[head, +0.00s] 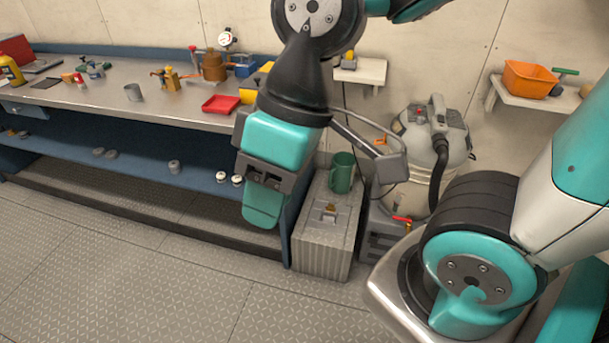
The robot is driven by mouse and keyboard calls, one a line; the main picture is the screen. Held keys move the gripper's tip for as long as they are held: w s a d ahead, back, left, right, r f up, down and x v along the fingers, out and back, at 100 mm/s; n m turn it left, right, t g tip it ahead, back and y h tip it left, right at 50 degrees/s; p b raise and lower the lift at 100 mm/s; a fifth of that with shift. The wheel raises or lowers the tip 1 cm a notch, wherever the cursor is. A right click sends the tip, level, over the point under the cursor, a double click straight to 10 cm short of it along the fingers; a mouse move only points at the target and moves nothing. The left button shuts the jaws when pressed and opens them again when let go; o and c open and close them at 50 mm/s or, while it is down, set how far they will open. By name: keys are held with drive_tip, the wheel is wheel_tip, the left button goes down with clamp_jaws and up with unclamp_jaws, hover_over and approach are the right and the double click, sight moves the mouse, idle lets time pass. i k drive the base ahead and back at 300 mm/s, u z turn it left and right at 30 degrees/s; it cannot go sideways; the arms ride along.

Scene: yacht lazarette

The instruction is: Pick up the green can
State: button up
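A dark green can (342,173) stands upright on top of a grey ribbed box (322,232), beside the workbench. It looks cup-like, with an opening at its top. My gripper (263,208) hangs from the arm in the middle of the head view, pointing down, to the left of the can in the picture. It appears apart from the can. The fingers are seen nearly edge-on, so the gap between them does not show.
A steel workbench (150,105) with a red tray (221,104), tools and small parts runs along the left. A grey vacuum (432,140) with a black hose stands right of the can. A wall shelf (512,93) holds an orange bin (529,79). The floor in front is clear.

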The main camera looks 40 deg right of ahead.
sight(341, 173)
drive_tip(key=u, duration=0.25)
drive_tip(key=i, duration=0.75)
drive_tip(key=z, duration=0.65)
drive_tip(key=i, duration=0.85)
drive_tip(key=z, duration=0.85)
